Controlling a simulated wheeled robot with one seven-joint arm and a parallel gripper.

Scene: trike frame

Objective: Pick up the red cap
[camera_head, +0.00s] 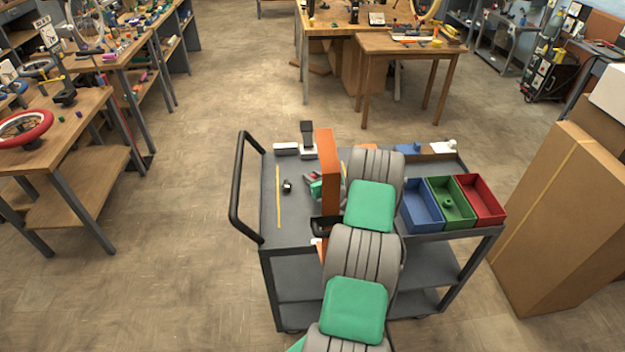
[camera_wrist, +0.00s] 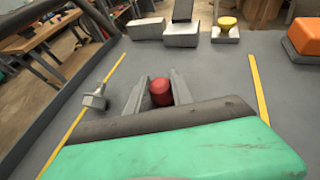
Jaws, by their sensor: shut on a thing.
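The red cap (camera_wrist: 161,94) is a small rounded red piece, seen in the wrist view between the two grey fingers of my gripper (camera_wrist: 158,84). The fingers are shut on it, one on each side. Its lower part is hidden by my gripper's dark and green body. In the head view my gripper (camera_head: 312,177) is low over the left half of the grey cart (camera_head: 268,215), mostly hidden by my arm. I cannot tell whether the cap touches the cart top.
A grey bolt-like part (camera_wrist: 96,98) lies left of my gripper. Pale blocks (camera_wrist: 146,28), a yellow piece (camera_wrist: 228,22) and an orange block (camera_wrist: 305,36) stand farther back. Blue (camera_head: 421,223), green (camera_head: 466,219) and red (camera_head: 496,210) bins sit at the cart's right.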

